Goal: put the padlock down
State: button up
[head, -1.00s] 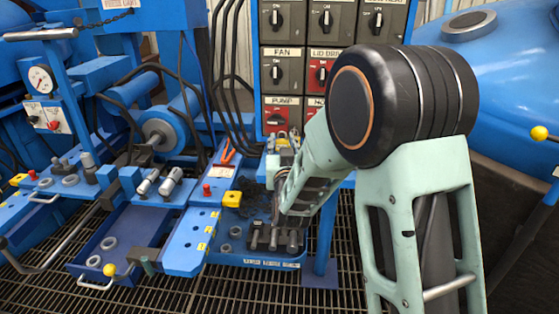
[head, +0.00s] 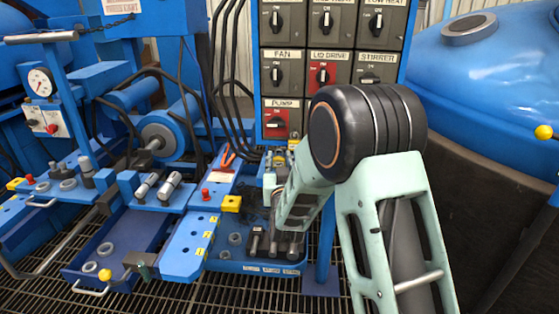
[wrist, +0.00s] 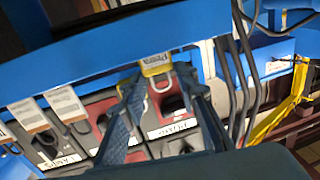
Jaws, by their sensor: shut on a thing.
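The padlock (wrist: 157,64), with a yellow body and a name label, is between my fingertips in the wrist view, its grey shackle towards me. My gripper (wrist: 160,84) is shut on it. The padlock is close to the edge of a blue bar, and I cannot tell if they touch. In the head view my forearm and wrist reach down in front of the switch panel; the fingers and padlock cannot be made out there.
The switch panel (head: 323,75) stands behind my arm. Below my wrist is a blue tray (head: 254,267) with dark cylinders. Black cables (head: 234,100) run beside the panel.

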jog(key=o, duration=1.2)
jog(key=shift+r+p, duration=0.15)
jog(key=shift+p, duration=0.2)
jog(key=s+d+p, duration=0.1)
jog(key=s, duration=1.1)
jog(key=shift+d, duration=0.25)
